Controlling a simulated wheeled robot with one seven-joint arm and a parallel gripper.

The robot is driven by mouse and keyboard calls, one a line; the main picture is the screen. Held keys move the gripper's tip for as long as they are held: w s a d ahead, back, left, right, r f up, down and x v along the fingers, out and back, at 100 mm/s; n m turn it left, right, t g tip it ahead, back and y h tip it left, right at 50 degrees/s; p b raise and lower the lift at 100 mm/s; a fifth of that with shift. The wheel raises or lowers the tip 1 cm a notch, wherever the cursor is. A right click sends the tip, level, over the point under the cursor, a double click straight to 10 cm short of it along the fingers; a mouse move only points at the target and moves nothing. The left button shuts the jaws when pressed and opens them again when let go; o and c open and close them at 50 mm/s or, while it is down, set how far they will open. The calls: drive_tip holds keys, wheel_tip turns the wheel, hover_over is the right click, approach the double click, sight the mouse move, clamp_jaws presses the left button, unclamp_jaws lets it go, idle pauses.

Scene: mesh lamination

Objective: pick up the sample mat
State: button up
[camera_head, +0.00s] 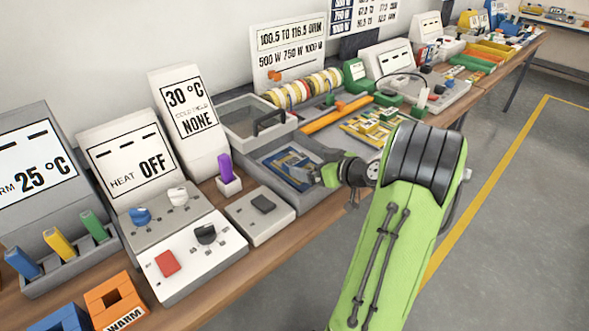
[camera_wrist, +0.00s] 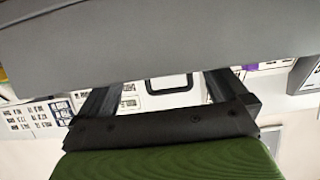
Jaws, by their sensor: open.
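A flat blue mat (camera_head: 290,164) with yellow and pale marks lies in a shallow grey tray (camera_head: 262,176) at the middle of the bench. It looks like the sample mat, but I cannot read a label on it. My gripper (camera_head: 328,174) is over the right side of this tray, close to the mat's right end, and partly hides that end. A broad grey surface fills the top of that view, and the mat cannot be made out there.
A grey bin with a black handle (camera_head: 270,121) stands behind the tray. A purple piece in a white holder (camera_head: 226,172) and a switch box (camera_head: 262,214) are to the left. A yellow patterned board (camera_head: 372,128) lies behind my arm. Open floor (camera_head: 490,220) is at right.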

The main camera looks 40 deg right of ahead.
sight(295, 159)
drive_tip(key=x, duration=0.5)
drive_tip(key=shift+w+b, duration=0.4)
drive_tip(key=shift+s, duration=0.1)
drive_tip(key=shift+c, duration=0.2)
drive_tip(key=c, duration=0.9)
drive_tip(key=shift+r, duration=0.15)
